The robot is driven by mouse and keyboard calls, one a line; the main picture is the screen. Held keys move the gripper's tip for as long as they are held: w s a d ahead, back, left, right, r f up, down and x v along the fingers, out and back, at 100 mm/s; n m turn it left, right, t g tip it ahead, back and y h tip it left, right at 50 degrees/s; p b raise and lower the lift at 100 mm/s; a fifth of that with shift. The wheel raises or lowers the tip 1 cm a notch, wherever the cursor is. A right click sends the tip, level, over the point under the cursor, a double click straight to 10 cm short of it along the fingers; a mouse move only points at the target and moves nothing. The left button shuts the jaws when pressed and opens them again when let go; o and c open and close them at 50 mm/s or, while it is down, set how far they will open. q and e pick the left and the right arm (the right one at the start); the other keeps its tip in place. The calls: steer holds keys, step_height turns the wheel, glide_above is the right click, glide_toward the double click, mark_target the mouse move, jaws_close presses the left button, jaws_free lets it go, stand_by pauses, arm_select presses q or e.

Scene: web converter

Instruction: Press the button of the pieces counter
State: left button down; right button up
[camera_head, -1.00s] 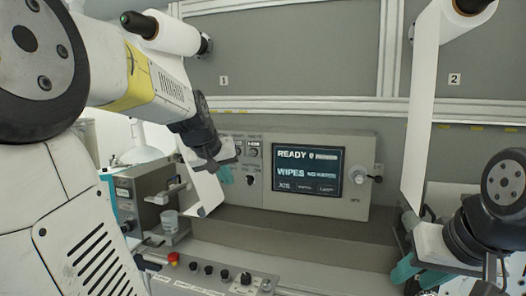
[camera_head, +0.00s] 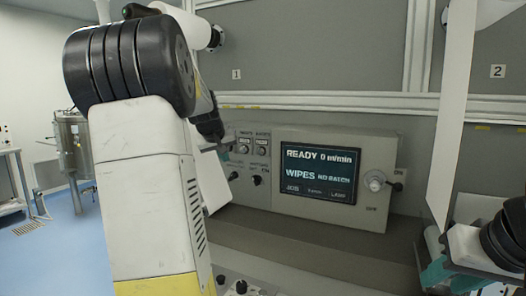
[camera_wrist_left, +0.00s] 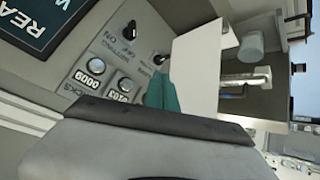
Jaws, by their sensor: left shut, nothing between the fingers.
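Two small counters with digits and round light buttons are on the panel's upper left. The left one, nearer my gripper, appears to be the pieces counter (camera_head: 244,148); it also shows in the left wrist view (camera_wrist_left: 123,90). The right one is the packs counter (camera_head: 262,149), also in the left wrist view (camera_wrist_left: 91,72). My left gripper (camera_head: 223,152) is shut and empty just left of the pieces counter. Its teal fingertips show in the left wrist view (camera_wrist_left: 163,92); I cannot tell contact. My right gripper (camera_head: 440,268) is at the lower right, its jaws unclear.
The panel's screen (camera_head: 318,173) reads READY and WIPES. Black knobs (camera_head: 257,180) sit below the counters. A white web (camera_head: 451,130) hangs at the right. A metal tank (camera_head: 75,140) stands far left on the blue floor.

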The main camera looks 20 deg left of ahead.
arm_select(q)
steer(key=w, duration=0.8)
steer(key=shift+w+d, duration=0.35)
steer(key=shift+w, duration=0.15)
stand_by(1.7)
steer(key=shift+w, duration=0.25)
steer(key=shift+w, duration=0.6)
stand_by(0.6)
steer(key=shift+s, duration=1)
steer(key=shift+s, duration=0.1)
steer(key=s, duration=0.4)
steer(key=shift+s+a, duration=0.2)
steer(key=shift+s, duration=0.2)
